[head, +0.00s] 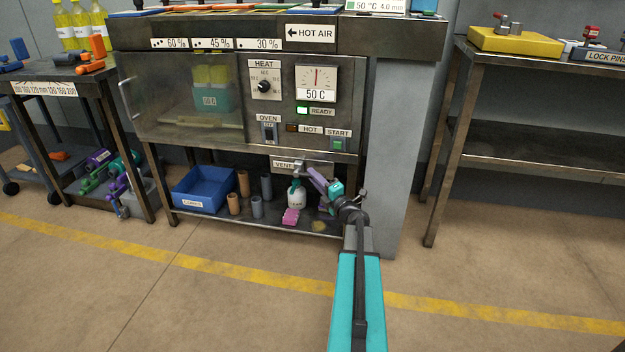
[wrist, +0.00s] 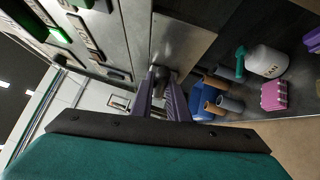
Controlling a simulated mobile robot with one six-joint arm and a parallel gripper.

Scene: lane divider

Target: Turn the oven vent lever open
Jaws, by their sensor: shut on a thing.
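The vent lever (head: 299,167) sits low on the oven front, just right of the VENT label (head: 283,165). In the wrist view its dark rounded end (wrist: 160,75) shows between the tips of my purple fingers. My gripper (head: 308,172) reaches up to it from the lower right and is shut on the lever. The wrist view also shows the gripper (wrist: 162,90). Most of the lever's shaft is hidden by the fingers, so its exact angle is hard to tell.
The oven's lower shelf holds a blue bin (head: 203,190), several brown and grey tubes, a white spray bottle (head: 297,196) and a pink sponge (head: 291,216) below the gripper. A grey post (head: 405,150) stands right of my arm. The floor in front is clear.

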